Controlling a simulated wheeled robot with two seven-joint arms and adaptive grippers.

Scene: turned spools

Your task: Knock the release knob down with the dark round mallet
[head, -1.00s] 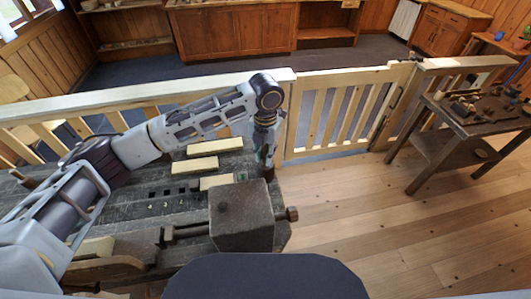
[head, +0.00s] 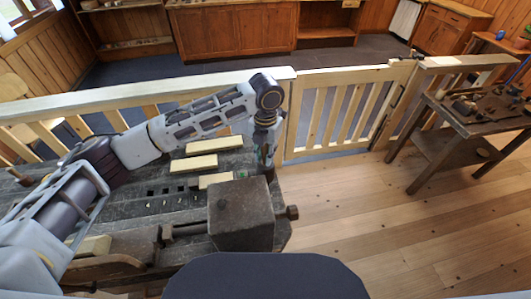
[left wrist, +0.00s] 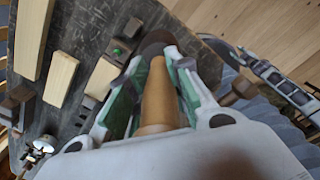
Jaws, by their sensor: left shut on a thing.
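My left gripper (head: 264,152) is over the far right end of the dark workbench, behind the vise block. In the left wrist view my left gripper (left wrist: 152,90) is shut on the tan wooden handle of the mallet (left wrist: 158,95). The mallet's dark round head (left wrist: 153,48) shows beyond the fingertips and is partly hidden by them. A small green knob (left wrist: 117,51), perhaps the release knob, sits on the bench to the left of the head, apart from it in the picture. It also shows in the head view (head: 242,174).
A dark vise block (head: 240,215) with a screw end stands at the bench's near right corner. Pale wood blocks (head: 194,164) lie on the bench. A pale railing with a gate (head: 345,108) runs behind. A side table (head: 480,120) with tools stands at right.

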